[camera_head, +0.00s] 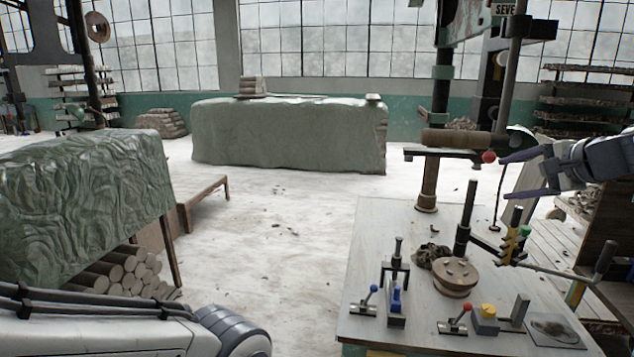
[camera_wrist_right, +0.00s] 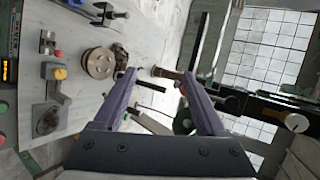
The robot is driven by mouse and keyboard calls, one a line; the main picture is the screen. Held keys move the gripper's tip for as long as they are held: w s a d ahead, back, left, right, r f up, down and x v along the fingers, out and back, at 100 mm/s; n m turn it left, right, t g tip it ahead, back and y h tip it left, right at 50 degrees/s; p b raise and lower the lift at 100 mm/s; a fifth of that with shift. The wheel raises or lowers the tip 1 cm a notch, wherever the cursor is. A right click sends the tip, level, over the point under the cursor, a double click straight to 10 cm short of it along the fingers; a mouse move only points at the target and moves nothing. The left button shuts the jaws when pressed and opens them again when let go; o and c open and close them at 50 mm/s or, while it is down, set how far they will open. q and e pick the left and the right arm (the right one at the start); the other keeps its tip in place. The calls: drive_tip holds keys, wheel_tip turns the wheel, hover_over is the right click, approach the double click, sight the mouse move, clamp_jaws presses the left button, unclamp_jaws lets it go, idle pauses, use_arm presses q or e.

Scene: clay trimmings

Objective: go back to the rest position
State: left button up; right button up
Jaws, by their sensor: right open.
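My right gripper (camera_head: 506,176) is at the right of the head view, above the far right of the white table (camera_head: 385,235). Its two purple fingers are apart with nothing between them; the right wrist view shows the same open gap (camera_wrist_right: 158,78). Dark brown clay trimmings (camera_head: 428,254) lie in a loose heap on the table, beside a round brown turntable (camera_head: 455,276). In the right wrist view the trimmings (camera_wrist_right: 121,54) show beyond the turntable (camera_wrist_right: 98,62). My left arm crosses the bottom left of the head view; its gripper is out of sight.
Levers, knobs and a clamp (camera_head: 396,268) stand on the table. A dark post (camera_head: 467,218) rises behind the turntable. A press stand with a brown roll (camera_head: 456,139) is left of my right gripper. A draped bench (camera_head: 75,205) stands left; the middle floor is open.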

drive_tip(key=s+a+f+n+g, duration=0.1)
drive_tip(key=a+f+n+g, duration=0.25)
drive_tip(key=a+f, duration=0.65)
drive_tip(key=s+a+f+n+g+h, duration=0.1)
drive_tip(key=s+a+f+n+g, duration=0.2)
drive_tip(key=s+a+f+n, duration=0.55)
drive_tip(key=s+a+f+n+g+h, duration=0.25)
drive_tip(key=s+a+f+n, duration=0.25)
drive_tip(key=s+f, duration=0.65)
drive_tip(key=s+a+r+n+g+y, duration=0.2)
drive_tip(key=s+a+n, duration=0.4)
drive_tip(key=s+a, duration=0.5)
wheel_tip(320, 180, up, 2)
drive_tip(key=shift+s+a+r+n+g, duration=0.2)
drive_tip(key=shift+a+n+g, duration=0.25)
drive_tip(key=shift+a, duration=0.4)
